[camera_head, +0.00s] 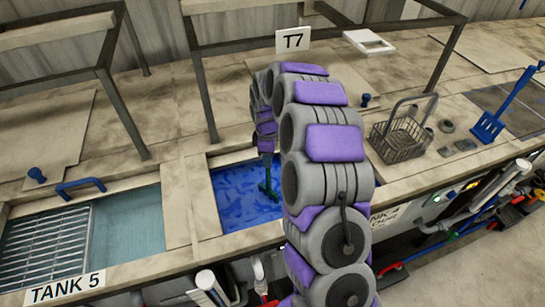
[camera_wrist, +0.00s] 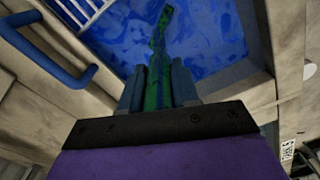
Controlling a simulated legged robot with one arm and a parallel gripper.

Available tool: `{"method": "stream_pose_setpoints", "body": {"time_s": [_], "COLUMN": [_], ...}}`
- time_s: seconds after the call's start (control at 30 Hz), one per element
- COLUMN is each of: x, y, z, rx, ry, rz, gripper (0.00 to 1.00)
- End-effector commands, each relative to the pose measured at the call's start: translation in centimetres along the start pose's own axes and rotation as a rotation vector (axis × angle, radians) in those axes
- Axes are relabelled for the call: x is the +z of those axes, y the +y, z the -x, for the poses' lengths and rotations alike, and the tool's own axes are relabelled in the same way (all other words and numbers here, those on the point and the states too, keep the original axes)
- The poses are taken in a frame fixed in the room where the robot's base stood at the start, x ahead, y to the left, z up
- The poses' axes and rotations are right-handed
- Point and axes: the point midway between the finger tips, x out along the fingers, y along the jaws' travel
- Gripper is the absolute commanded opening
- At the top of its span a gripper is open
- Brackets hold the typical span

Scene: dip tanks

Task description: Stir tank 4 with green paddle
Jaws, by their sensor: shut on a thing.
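The green paddle (camera_head: 268,185) points down from my gripper (camera_head: 266,150) into the blue liquid of tank 4 (camera_head: 238,190). Its lower end is at or under the liquid surface; how deep, I cannot tell. The tank's label (camera_head: 384,217) is partly covered by my arm, which also hides the tank's right part. In the wrist view the two fingers of my gripper (camera_wrist: 157,88) are shut on the green handle (camera_wrist: 153,88), and the paddle (camera_wrist: 162,35) reaches out over the rippled blue liquid (camera_wrist: 215,45).
Tank 5 (camera_head: 140,225) lies left, with a grating (camera_head: 45,250) and a blue handle (camera_head: 80,187). Metal frame posts (camera_head: 205,95) rise behind the tank.

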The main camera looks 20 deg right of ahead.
Motion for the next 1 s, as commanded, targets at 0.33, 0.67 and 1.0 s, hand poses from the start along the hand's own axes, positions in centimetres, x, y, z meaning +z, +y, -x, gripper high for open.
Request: {"method": "stream_pose_setpoints", "body": {"time_s": [0.33, 0.67, 1.0], "x": [-4.5, -8.7, -10.5], "y": [-2.0, -3.9, -5.0], "z": [0.1, 0.1, 0.1], "rx": [0.000, 0.000, 0.000], "ry": [0.001, 0.000, 0.001], "rz": [0.003, 0.004, 0.001], "gripper": [0.00, 0.00, 0.00]}}
